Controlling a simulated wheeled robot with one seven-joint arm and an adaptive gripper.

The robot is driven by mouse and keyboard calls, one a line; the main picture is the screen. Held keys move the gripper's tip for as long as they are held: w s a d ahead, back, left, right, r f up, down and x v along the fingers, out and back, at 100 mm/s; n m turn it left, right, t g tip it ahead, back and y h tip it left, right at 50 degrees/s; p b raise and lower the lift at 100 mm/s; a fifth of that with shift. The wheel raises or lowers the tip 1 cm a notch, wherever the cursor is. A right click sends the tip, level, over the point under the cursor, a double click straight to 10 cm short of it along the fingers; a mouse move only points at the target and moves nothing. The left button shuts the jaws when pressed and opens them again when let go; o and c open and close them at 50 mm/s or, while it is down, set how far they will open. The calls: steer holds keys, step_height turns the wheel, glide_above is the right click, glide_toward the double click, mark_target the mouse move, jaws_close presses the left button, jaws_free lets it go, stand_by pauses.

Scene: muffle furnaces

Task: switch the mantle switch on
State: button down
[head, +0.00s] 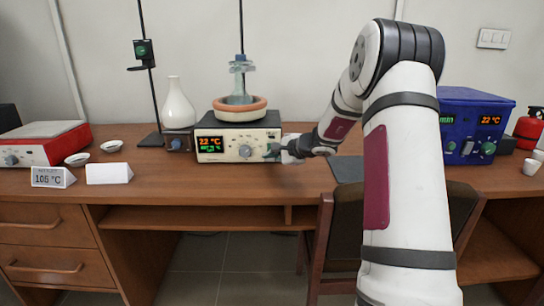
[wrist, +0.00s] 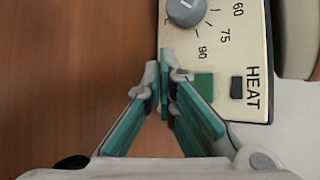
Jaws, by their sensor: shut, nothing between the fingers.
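The heating mantle (head: 215,131) is a cream-fronted box with a lit "22 °C" display, a grey knob and a terracotta bowl holding a glass flask. In the wrist view its cream panel (wrist: 222,60) shows the grey knob (wrist: 186,10), a "HEAT" label, a green switch (wrist: 204,86) and a small dark rectangle (wrist: 237,88). My gripper (wrist: 164,78) is shut and empty, its fingertips at the panel's edge, just left of the green switch. In the head view my gripper (head: 276,150) is at the right end of the mantle's front. I cannot tell whether it touches.
A white vase-like flask (head: 178,104) and a stand are left of the mantle. A red-sided device (head: 60,145), small dishes and cards lie further left. A chair stands below the desk edge.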

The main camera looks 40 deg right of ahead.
steer(key=shift+w, duration=0.1)
steer(key=shift+w+d, duration=0.2)
steer(key=shift+w, duration=0.05)
steer(key=shift+w+d, duration=0.2)
steer(key=shift+w, duration=0.1)
stand_by(0.6)
steer(key=shift+s+a+f+b, duration=0.1)
steer(key=shift+s+b, duration=0.05)
steer(key=shift+b, duration=0.15)
steer(key=shift+s+a+b, duration=0.3)
steer(key=shift+s+b, duration=0.2)
steer(key=shift+b, duration=0.05)
steer(key=shift+s+a+r+b, duration=0.1)
steer(key=shift+s+a+b, duration=0.3)
steer(key=shift+s+b, duration=0.15)
steer(key=shift+s+a+r+b, duration=0.1)
steer(key=shift+s+a+b, duration=0.25)
steer(key=shift+s+b, duration=0.15)
steer(key=shift+s+a+r+b, duration=0.1)
steer(key=shift+s+a+b, duration=0.25)
steer(key=shift+s, duration=0.2)
steer(key=shift+s+a+r+b, duration=0.1)
steer(key=shift+s+a+b, duration=0.15)
steer(key=shift+s, duration=0.25)
